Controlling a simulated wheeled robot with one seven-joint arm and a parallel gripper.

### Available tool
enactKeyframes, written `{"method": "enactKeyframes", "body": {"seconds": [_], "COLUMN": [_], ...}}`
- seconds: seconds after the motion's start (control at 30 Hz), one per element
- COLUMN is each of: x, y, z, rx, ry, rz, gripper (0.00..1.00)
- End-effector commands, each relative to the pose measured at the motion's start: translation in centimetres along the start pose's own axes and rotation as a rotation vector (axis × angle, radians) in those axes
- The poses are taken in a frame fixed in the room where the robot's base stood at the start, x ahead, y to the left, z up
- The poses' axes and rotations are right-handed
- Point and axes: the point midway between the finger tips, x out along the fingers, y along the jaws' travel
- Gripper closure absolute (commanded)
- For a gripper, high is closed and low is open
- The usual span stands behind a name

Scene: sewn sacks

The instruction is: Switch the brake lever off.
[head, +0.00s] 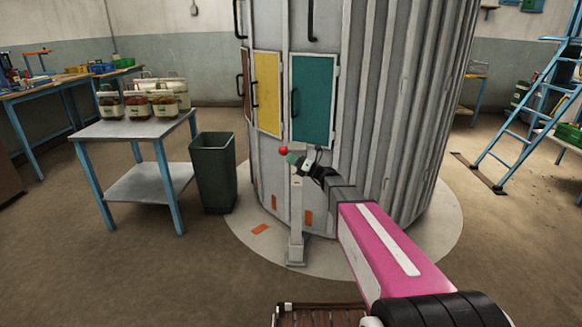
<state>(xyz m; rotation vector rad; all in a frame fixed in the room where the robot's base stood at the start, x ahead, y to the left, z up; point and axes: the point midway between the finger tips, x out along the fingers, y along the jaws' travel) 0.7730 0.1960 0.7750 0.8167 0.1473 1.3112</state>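The brake lever appears to be the small red ball knob (283,151) at the top of a slim pale post (296,218) in front of the large grey ribbed cylinder. Most of its handle is too small or hidden to make out. My gripper (301,163), dark and small at the end of my pink arm, is at the top of the post, just right of the red knob. I cannot tell whether it touches the lever. Its fingers are too small to show whether they are open or shut.
The ribbed cylinder (385,110) with yellow (267,92) and teal (312,100) panels stands close behind the post. A dark bin (213,175) and a table (135,130) with jars are at left. A blue ladder (530,105) stands at right.

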Motion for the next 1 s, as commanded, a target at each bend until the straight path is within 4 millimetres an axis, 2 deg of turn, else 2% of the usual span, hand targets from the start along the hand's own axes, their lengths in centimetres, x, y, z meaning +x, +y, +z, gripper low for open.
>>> {"method": "enactKeyframes", "body": {"seconds": [0.43,1.0], "x": [1.0,1.1], "y": [0.7,0.7], "z": [1.8,2.1], "rx": [0.022,0.019], "ry": [0.001,-0.005], "rz": [-0.008,-0.007], "gripper": [1.00,1.00]}}
